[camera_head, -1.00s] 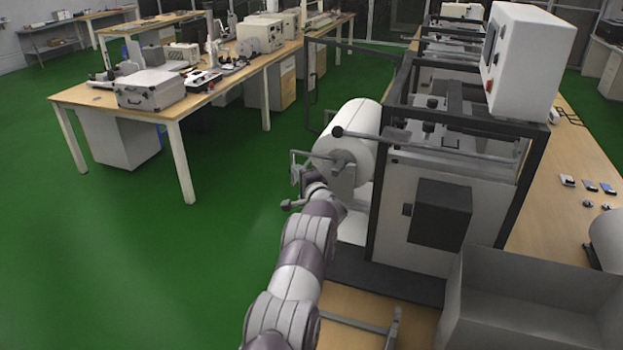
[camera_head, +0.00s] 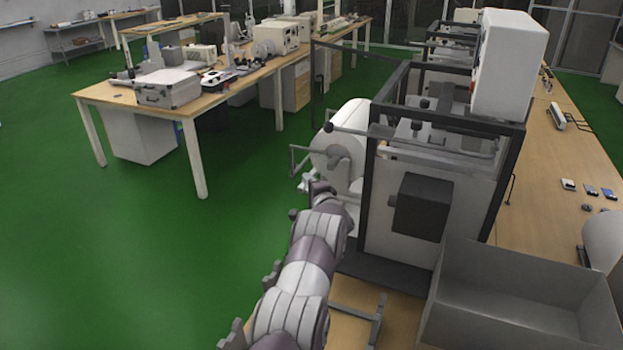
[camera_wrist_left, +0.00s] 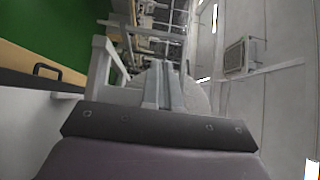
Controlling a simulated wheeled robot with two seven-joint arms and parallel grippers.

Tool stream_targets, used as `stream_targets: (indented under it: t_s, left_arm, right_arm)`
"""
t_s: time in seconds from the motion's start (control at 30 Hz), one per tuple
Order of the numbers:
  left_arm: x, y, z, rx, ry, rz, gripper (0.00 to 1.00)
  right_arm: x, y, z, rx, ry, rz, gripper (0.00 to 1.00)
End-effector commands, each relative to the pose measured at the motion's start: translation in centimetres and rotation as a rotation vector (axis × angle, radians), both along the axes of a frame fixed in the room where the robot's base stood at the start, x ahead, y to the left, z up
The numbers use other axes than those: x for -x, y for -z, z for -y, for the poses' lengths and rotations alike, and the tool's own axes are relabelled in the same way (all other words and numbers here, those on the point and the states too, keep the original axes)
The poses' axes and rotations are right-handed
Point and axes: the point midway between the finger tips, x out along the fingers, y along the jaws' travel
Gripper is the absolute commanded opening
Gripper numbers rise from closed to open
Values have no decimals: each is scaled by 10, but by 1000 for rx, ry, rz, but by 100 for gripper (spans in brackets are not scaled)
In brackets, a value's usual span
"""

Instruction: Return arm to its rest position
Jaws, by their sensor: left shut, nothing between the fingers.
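My left arm (camera_head: 305,262) comes up from the bottom of the head view toward the machine. My left gripper (camera_head: 307,183) is at its far end, just below and left of the white roll (camera_head: 349,117). Its jaws look shut and empty. In the left wrist view the closed fingers (camera_wrist_left: 163,86) point away from the dark wrist plate, with a pale rounded surface behind them. I cannot tell whether the gripper touches the roll's metal bracket. My right gripper is not in view.
The black-framed machine (camera_head: 428,190) stands right of my arm on a wooden bench (camera_head: 560,140). An open grey bin (camera_head: 500,260) is at the lower right. A long table (camera_head: 110,92) with instruments and a silver case (camera_head: 168,88) is at the back left. Green floor (camera_head: 120,250) lies open on the left.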

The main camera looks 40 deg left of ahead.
Motion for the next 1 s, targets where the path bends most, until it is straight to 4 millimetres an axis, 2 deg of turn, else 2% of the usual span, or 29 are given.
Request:
stream_targets:
  t_s: [0.63, 0.7, 0.77, 0.87, 0.9, 0.97, 1.0]
  left_arm:
    - [1, 0, 0, 5, 0, 9, 0]
    - [-1, 3, 1, 52, 8, 70, 0]
    - [-8, 16, 6, 172, 50, 165, 0]
    - [-6, 93, 45, 573, 124, 238, 0]
    - [1, 114, 78, 790, 128, 254, 0]
    - [20, 129, 137, 1077, 86, 239, 0]
    - [39, 132, 175, 1230, 33, 211, 0]
  right_arm:
    - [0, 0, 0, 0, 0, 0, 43]
    - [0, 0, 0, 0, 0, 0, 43]
    - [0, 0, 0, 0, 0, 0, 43]
    - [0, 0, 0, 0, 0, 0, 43]
    - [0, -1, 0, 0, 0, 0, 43]
    - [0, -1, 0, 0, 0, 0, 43]
    - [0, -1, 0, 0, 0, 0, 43]
